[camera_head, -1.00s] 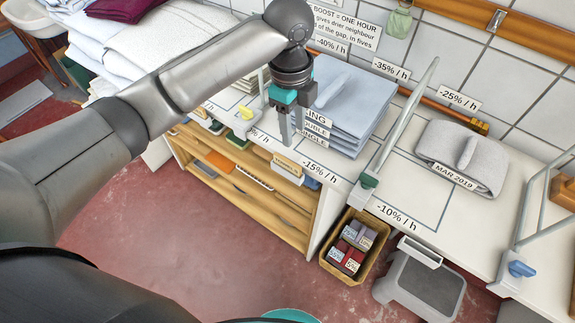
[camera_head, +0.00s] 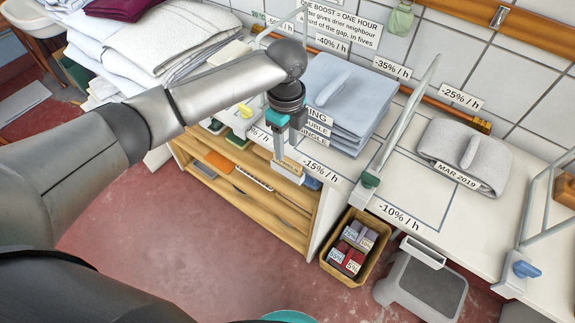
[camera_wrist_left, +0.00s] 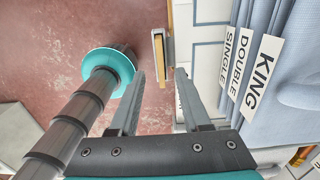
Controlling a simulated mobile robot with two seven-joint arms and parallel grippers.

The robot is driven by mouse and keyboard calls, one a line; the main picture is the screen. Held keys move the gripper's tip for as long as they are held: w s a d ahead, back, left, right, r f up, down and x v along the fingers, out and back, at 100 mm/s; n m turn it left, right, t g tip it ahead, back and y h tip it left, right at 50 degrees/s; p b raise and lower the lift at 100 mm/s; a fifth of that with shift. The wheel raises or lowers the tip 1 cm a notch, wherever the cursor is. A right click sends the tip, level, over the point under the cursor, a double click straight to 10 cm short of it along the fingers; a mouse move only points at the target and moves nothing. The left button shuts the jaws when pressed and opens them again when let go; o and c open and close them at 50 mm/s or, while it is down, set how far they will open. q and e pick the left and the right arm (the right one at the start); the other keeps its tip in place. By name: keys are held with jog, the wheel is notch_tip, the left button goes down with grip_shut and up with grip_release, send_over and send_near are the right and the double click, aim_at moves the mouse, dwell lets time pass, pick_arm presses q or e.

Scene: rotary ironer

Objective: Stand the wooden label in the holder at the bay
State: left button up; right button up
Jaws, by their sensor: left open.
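A small wooden label (camera_head: 290,164) is at the front edge of the white counter (camera_head: 405,180), just below my left gripper (camera_head: 287,152). A pale piece beside it at the edge looks like the holder (camera_head: 289,175), but the gripper partly covers it. In the left wrist view the wooden label (camera_wrist_left: 159,62) shows as a thin upright strip against the counter edge, ahead of the gap between the open fingers (camera_wrist_left: 159,76). I cannot tell whether the fingers straddle it. My right gripper is not in view.
A blue folded stack (camera_head: 352,100) with KING, DOUBLE and SINGLE cards stands close right of the gripper. A glass divider (camera_head: 405,115) stands farther right. A grey folded towel (camera_head: 465,155) lies beyond. A wooden box (camera_head: 355,250) and grey step stool (camera_head: 425,275) stand on the floor.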

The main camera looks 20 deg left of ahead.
aim_at(287, 159)
pick_arm(q)
notch_tip(287, 159, down, 5)
jog(key=shift+d+r, duration=0.1)
jog(key=shift+r, duration=0.1)
grip_shut()
dwell(0.3)
